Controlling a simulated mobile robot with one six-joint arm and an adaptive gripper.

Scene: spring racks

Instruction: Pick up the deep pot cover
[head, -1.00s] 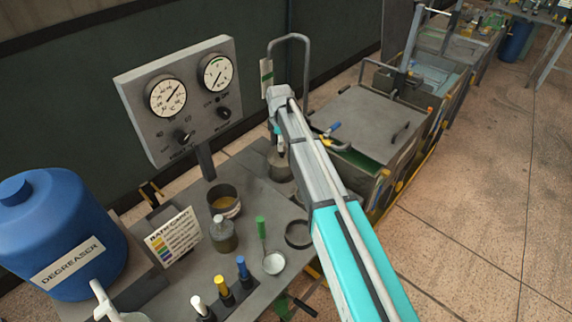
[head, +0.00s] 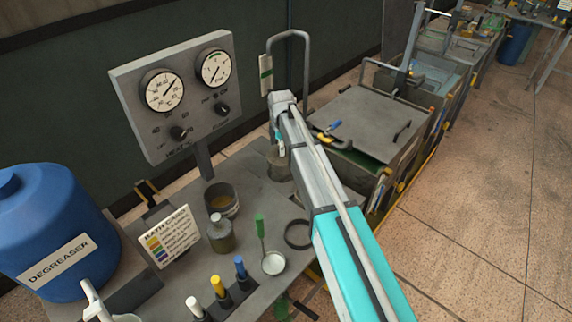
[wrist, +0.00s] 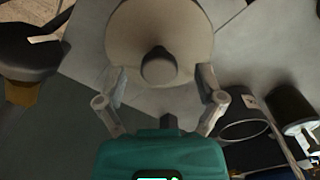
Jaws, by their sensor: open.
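The deep pot cover (wrist: 130,35) looks like a round beige-grey lid with a dark knob on top. It fills the top middle of the wrist view. My gripper (wrist: 161,75) is open, with one finger on each side of the knob, and holds nothing. I cannot tell how far the fingertips are above the lid. In the head view a grey pot (head: 279,168) stands at the table's back right, partly hidden by my arm. My gripper (head: 280,140) is mostly hidden there too.
A gauge panel (head: 200,130) rises behind. A blue degreaser drum (head: 55,225) is at left. A lidded tank (head: 365,120) stands to the right.

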